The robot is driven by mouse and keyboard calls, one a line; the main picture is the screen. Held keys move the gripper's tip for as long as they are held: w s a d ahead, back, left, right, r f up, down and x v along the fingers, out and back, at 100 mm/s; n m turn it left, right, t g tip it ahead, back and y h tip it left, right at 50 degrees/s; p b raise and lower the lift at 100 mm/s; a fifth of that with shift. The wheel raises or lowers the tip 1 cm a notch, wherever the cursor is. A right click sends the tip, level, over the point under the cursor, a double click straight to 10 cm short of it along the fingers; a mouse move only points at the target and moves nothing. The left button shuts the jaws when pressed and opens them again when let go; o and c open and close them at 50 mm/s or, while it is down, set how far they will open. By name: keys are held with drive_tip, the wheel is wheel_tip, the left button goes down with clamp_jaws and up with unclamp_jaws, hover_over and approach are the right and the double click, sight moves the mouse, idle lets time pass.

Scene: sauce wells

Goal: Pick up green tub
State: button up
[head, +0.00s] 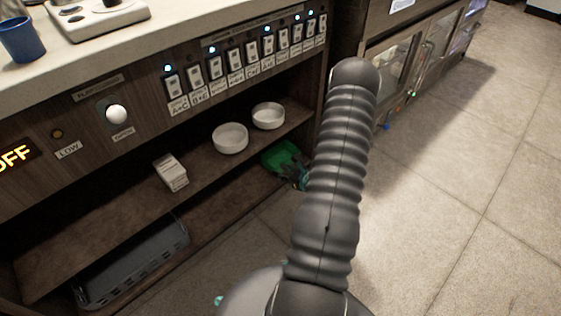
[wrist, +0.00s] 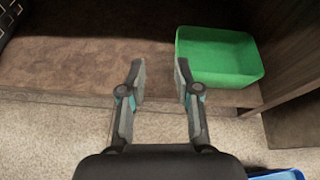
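The green tub (wrist: 218,58) is an open, empty-looking rectangular container on the bottom shelf, close to the right side wall, in the wrist view. In the head view only part of the green tub (head: 280,157) shows, under the upper shelf and partly behind my gripper. My gripper (wrist: 160,82) is open in the wrist view, its two fingers apart with nothing between them. The right fingertip is beside the tub's left wall in the picture; I cannot tell whether they touch. In the head view my gripper (head: 298,176) is mostly hidden behind my arm.
Two white bowls (head: 230,138) (head: 268,116) and a small white box (head: 171,172) stand on the upper shelf. A dark grey crate (head: 135,262) lies at the bottom left. A blue object (wrist: 278,175) shows at the wrist view's lower right. Tiled floor (head: 450,230) to the right is clear.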

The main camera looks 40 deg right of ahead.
drive_tip(key=d+f, duration=0.1)
drive_tip(key=m, duration=0.1)
approach(265, 161)
drive_tip(key=shift+h, duration=0.4)
drive_tip(key=w, duration=0.1)
drive_tip(key=w+a+f, duration=0.1)
drive_tip(key=w, duration=0.1)
drive_tip(key=shift+w+a+f+b, duration=0.25)
drive_tip(key=shift+w+f+b, duration=0.1)
drive_tip(key=shift+w+f, duration=0.05)
drive_tip(key=shift+d+x, duration=0.2)
drive_tip(key=shift+x, duration=1.2)
drive_tip(key=shift+d+x, duration=0.2)
drive_tip(key=shift+x, duration=1.2)
drive_tip(key=shift+w+r, duration=0.1)
drive_tip(key=shift+r, duration=0.05)
clamp_jaws()
